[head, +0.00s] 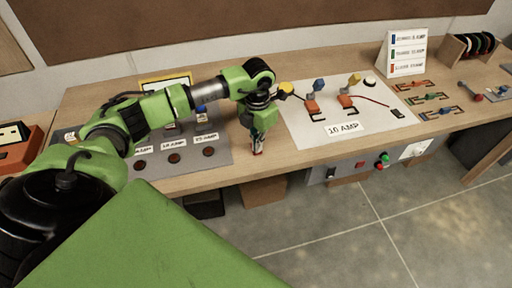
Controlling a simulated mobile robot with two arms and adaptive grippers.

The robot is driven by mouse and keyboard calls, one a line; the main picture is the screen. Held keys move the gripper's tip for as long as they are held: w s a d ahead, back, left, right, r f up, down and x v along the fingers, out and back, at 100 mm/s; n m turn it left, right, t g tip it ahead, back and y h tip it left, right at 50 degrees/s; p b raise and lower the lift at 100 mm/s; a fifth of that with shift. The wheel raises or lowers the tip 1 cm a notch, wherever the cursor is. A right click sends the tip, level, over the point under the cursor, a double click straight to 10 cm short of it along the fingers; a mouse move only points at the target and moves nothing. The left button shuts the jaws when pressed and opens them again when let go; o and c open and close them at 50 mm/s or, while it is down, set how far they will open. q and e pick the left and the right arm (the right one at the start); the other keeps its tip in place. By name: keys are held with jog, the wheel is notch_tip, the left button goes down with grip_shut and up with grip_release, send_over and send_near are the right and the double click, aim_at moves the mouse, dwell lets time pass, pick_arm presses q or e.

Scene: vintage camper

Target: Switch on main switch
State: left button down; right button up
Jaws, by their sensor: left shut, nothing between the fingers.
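My left gripper (258,147) points down near the front edge of the workbench, between the two mats. It is shut and holds nothing. A grey panel (342,172) hangs under the bench's front edge, to the right of and lower than my gripper. On it are a small red rocker-like switch (360,165), a green button (384,157), a red button (379,166), a dark part at the left and a white socket plate (416,149). My gripper is apart from the panel. No label marks which is the main switch. My right gripper is out of view.
A white sheet (320,75) marked 10 AMP holds orange and blue parts with wires. A grey mat (210,165) with amp labels lies left, partly behind my arm. A legend card (404,52) and coloured parts stand right. The floor before the panel is clear.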

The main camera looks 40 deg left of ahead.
pick_arm(q)
jog(key=shift+f, duration=0.35)
jog(key=shift+r+p, duration=1.9)
jog(key=shift+r, duration=1.65)
